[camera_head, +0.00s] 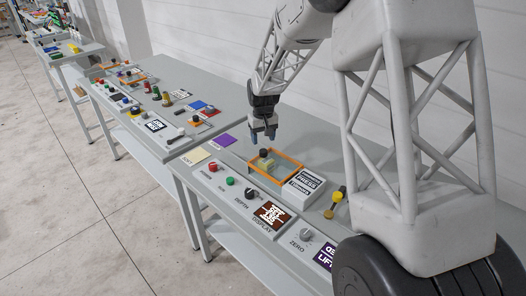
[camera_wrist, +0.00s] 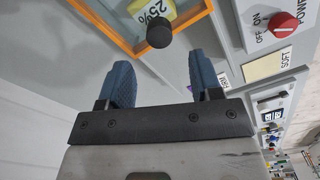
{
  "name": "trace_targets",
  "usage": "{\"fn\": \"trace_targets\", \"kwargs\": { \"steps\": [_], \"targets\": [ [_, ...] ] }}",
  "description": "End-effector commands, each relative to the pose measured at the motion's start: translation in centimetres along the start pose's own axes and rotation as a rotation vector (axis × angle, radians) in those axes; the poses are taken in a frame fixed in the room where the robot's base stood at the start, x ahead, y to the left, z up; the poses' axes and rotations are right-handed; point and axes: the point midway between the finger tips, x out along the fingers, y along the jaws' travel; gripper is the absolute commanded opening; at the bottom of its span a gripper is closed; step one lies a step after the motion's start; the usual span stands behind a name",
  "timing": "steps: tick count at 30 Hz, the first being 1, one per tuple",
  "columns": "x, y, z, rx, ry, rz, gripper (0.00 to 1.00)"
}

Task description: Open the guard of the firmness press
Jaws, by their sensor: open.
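The firmness press has a white block with a black label (camera_head: 305,184) on the bench. Beside it is its guard, an orange-edged frame (camera_head: 290,157) that looks lowered; the frame also shows in the wrist view (camera_wrist: 107,32). A round black knob (camera_head: 263,153) is at the guard's near-left side and shows large in the wrist view (camera_wrist: 159,35). My gripper (camera_head: 263,136) points down just above the knob. In the wrist view its blue fingers (camera_wrist: 162,75) are apart and empty, with the knob beyond and between their tips.
A red power knob (camera_head: 212,167), a green button (camera_head: 230,181) and a black depth knob (camera_head: 250,193) line the front panel. A dark display (camera_head: 271,214) is nearby. A yellow-topped tool (camera_head: 336,198) stands right of the press. A purple card (camera_head: 222,142) lies left.

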Motion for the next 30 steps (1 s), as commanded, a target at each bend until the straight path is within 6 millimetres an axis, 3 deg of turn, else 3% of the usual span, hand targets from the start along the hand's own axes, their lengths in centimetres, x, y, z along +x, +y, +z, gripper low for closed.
{"fn": "trace_targets", "kwargs": {
  "steps": [15, 29, 30],
  "targets": [
    [5.7, 0.0, 0.0, 0.000, 0.000, 0.000, 0.59],
    [6.5, 0.0, 0.0, 0.000, 0.001, 0.000, 0.59],
    [6.5, 0.0, 0.0, 0.000, 0.001, 0.000, 0.54]
  ]
}}
